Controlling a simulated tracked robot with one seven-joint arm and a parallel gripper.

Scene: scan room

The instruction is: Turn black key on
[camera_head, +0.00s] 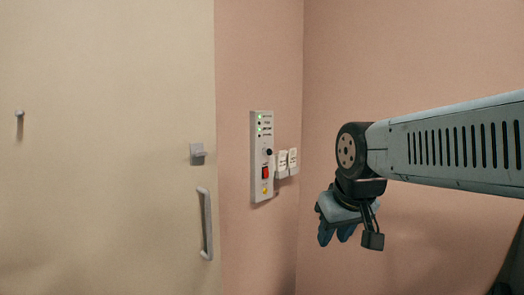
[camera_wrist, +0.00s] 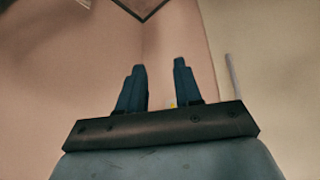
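The black key (camera_head: 269,152) is a small dark knob on a pale grey control panel (camera_head: 256,185) on the pink wall. It sits below a column of small lights, some lit green, and above a red switch (camera_head: 265,172). Which way the key is turned is too small to tell. My gripper (camera_head: 336,238) hangs to the right of the panel and lower, apart from it, fingers pointing down. In the wrist view its two blue fingers (camera_wrist: 158,75) stand apart with nothing between them. The key is not recognisable in the wrist view.
A cream door (camera_head: 100,150) with a grey handle (camera_head: 207,225) and a latch (camera_head: 197,154) is left of the panel. Two white boxes (camera_head: 288,162) are on the wall just right of the panel. A wall corner lies behind my gripper. The space before the panel is clear.

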